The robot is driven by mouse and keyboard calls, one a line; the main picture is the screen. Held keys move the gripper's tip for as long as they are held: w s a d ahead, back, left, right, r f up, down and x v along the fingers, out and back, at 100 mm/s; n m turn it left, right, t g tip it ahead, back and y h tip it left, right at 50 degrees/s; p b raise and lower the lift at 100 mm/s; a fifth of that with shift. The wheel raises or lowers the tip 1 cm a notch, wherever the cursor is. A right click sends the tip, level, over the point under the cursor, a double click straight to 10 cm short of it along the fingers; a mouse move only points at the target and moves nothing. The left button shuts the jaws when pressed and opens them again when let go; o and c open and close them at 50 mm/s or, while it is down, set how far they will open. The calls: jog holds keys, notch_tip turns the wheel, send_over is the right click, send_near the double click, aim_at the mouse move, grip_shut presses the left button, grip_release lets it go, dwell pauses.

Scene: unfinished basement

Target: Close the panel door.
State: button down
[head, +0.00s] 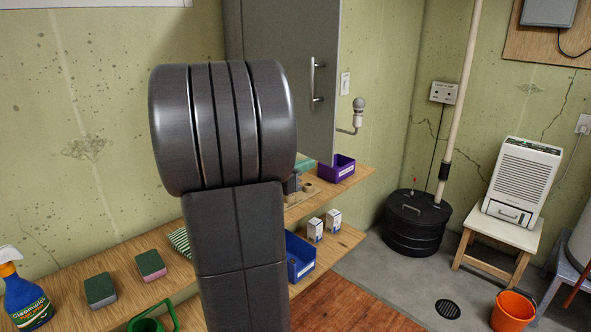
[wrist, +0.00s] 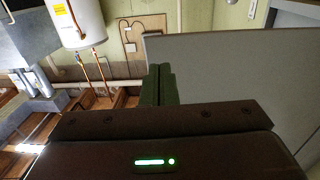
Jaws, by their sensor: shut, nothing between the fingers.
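The grey panel door (head: 290,35) stands at the upper middle of the head view, with a bar handle (head: 313,84) near its right edge. My dark arm hides its lower left part, and I cannot tell its exact opening angle there. In the wrist view a broad flat grey panel (wrist: 235,75), which looks like the door, fills the right side. My gripper (wrist: 159,72) is shut and empty, with its fingertips at the panel's left edge in the picture. I cannot tell whether they touch it. The head view does not show the fingers.
A black lidded drum (head: 416,224), a dehumidifier (head: 522,184) on a stool and an orange bucket (head: 513,312) stand right.

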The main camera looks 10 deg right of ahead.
aim_at(327, 157)
jog(key=shift+x, duration=2.35)
jog(key=shift+d, duration=0.15)
